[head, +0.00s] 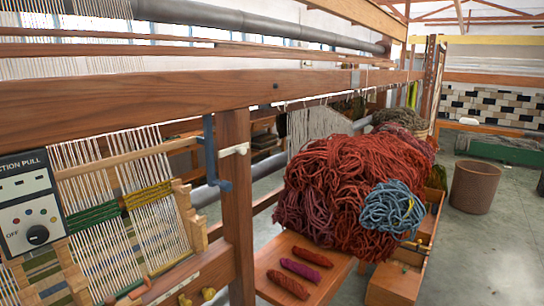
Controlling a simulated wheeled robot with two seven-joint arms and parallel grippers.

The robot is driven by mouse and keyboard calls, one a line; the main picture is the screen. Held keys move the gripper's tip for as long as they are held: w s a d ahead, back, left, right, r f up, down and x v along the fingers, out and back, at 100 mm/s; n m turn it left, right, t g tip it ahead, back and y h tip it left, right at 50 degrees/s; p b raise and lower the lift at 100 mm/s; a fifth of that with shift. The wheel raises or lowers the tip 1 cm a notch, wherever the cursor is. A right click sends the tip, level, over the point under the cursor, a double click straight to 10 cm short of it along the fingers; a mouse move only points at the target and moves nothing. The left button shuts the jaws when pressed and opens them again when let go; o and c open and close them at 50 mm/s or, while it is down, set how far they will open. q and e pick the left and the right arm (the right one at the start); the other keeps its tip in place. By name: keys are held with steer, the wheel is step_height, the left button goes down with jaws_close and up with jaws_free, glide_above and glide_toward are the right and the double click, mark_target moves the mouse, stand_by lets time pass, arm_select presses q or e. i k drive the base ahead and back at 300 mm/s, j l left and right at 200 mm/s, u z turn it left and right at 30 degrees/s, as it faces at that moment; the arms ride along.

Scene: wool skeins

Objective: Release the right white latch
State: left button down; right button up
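A small white latch-like piece (234,150) sits on the front of the upright wooden post (238,200) of the loom, just under the long beam. It lies roughly level, and its exact position, fastened or loose, is too small to tell. I see no second white latch clearly. Neither of my grippers is in view.
A blue metal bracket (211,155) hangs beside the post. A control panel (28,203) and a small weaving frame (130,215) stand at left. Red wool (350,185) with a blue skein (392,208) is heaped on a bench (335,277). Open floor lies around a brown basket (474,187).

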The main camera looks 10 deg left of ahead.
mark_target(243, 148)
steer(key=i+l+z, duration=0.1)
steer(key=i+l, duration=0.6)
steer(key=i, duration=0.15)
